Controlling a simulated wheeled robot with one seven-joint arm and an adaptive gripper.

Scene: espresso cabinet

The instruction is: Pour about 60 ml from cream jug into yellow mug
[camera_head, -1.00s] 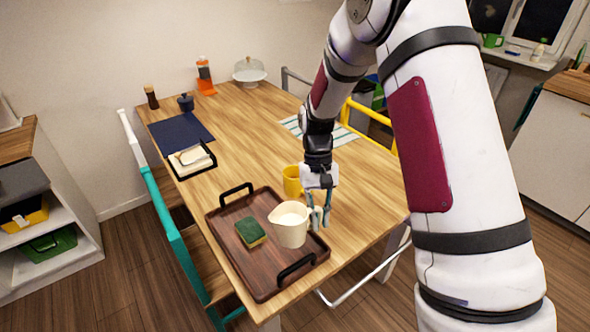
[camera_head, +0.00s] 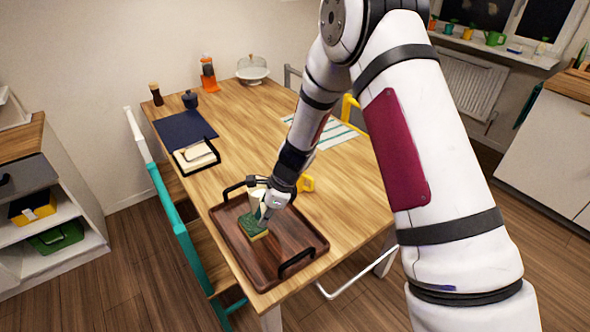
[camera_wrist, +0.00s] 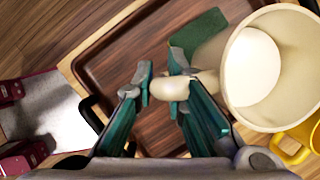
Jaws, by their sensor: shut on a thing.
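The cream jug (camera_wrist: 235,70) is pale, with white cream inside. My gripper (camera_wrist: 165,84) is shut on its handle in the wrist view. In the head view the jug (camera_head: 256,197) shows partly behind my gripper (camera_head: 264,211), over the far part of the dark wooden tray. I cannot tell its exact height or tilt. The yellow mug (camera_head: 307,184) stands on the table just right of the tray, partly hidden by my arm. In the wrist view part of the mug (camera_wrist: 303,137) shows beneath the jug at the right edge.
The tray (camera_head: 292,236) has black handles and holds a green sponge (camera_head: 250,229). A black napkin holder (camera_head: 197,157), a dark blue mat (camera_head: 184,132) and a striped mat (camera_head: 335,134) lie farther back. A teal chair (camera_head: 177,222) stands left of the table.

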